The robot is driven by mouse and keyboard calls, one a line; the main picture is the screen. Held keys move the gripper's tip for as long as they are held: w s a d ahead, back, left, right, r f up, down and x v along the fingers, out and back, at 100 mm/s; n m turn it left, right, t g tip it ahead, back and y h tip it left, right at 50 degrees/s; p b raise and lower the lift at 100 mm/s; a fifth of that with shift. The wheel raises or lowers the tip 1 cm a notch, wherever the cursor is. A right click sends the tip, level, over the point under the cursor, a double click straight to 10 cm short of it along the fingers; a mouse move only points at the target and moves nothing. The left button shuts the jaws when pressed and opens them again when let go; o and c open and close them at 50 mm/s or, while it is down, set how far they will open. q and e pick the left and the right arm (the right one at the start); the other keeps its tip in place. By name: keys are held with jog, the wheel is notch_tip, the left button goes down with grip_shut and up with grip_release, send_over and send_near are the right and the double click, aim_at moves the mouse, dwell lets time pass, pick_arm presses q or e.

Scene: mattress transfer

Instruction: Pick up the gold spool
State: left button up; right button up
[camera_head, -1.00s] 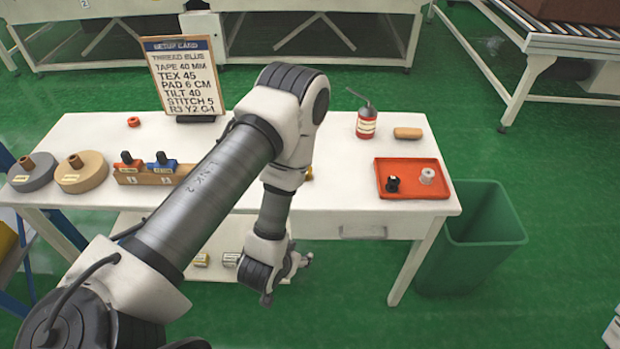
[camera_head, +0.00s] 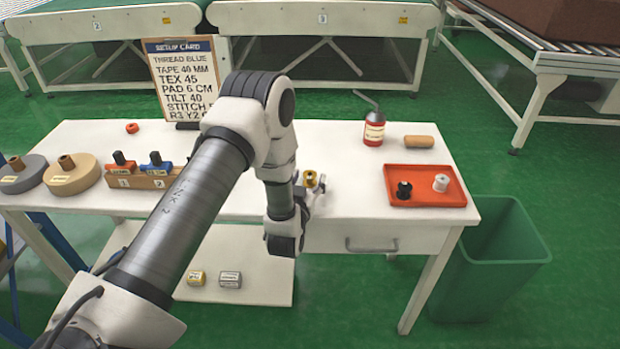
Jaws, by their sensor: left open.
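The gold spool (camera_head: 310,178) is near the front edge of the white table, right of my left forearm. My left gripper (camera_head: 313,191) is open and right at the near side of the spool. Its fingers are small and partly hidden by my wrist, so I cannot tell if they touch the spool. My right gripper is not in view.
A red tray (camera_head: 421,198) with a black spool (camera_head: 404,190) and a white spool (camera_head: 441,183) lies to the right. A green bin (camera_head: 495,270) is beside the table.

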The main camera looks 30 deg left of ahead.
pick_arm(q)
jog(key=shift+w, duration=0.15)
jog(key=c, duration=1)
jog(key=shift+r, duration=0.15)
